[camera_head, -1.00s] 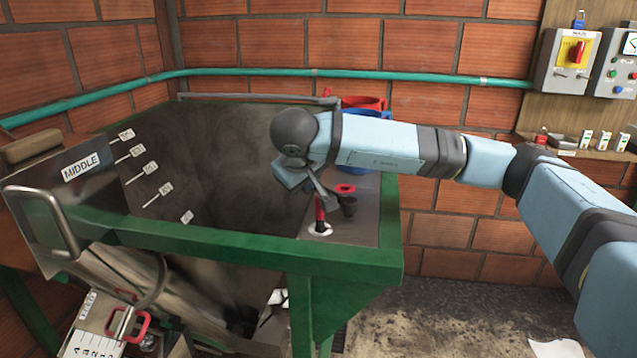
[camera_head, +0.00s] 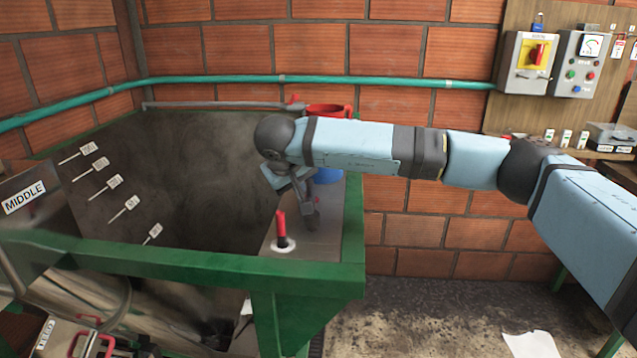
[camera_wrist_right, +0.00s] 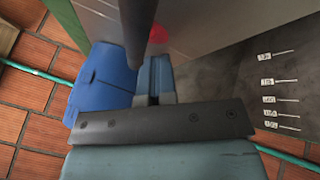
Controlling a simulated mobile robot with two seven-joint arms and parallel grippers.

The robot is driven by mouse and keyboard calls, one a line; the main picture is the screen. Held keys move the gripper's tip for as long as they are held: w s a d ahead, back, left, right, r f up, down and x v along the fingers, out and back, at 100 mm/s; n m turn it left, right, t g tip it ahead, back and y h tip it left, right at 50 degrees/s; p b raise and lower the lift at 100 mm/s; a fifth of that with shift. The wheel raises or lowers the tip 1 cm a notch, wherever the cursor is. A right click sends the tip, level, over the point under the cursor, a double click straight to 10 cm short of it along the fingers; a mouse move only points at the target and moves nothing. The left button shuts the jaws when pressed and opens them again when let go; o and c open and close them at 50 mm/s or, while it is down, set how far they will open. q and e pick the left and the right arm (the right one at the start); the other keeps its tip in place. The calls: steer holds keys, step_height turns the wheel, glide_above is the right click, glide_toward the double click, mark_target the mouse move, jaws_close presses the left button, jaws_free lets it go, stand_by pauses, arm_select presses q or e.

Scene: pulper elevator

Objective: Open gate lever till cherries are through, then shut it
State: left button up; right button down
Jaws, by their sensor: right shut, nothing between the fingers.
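The gate lever (camera_head: 281,226) is a short red handle standing nearly upright from a round white base on the metal shelf at the hopper's right side. A red spot, probably its tip, shows in the wrist view (camera_wrist_right: 157,34). My right gripper (camera_head: 312,218) is shut and empty, pointing down just behind and right of the lever, apparently apart from it. The hopper (camera_head: 190,165) is a dark grey tank with a green rim and level tags on its wall. I see no cherries in its visible part; its bottom is hidden by the front rim. My left gripper is out of view.
A red container (camera_head: 326,110) and a blue one (camera_head: 328,175) are behind my right arm. A green pipe (camera_head: 400,82) runs along the brick wall. A switch box (camera_head: 527,62) hangs at right. A plate marked MIDDLE (camera_head: 24,198) is at left.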

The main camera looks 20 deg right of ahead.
steer(key=shift+d, duration=0.9)
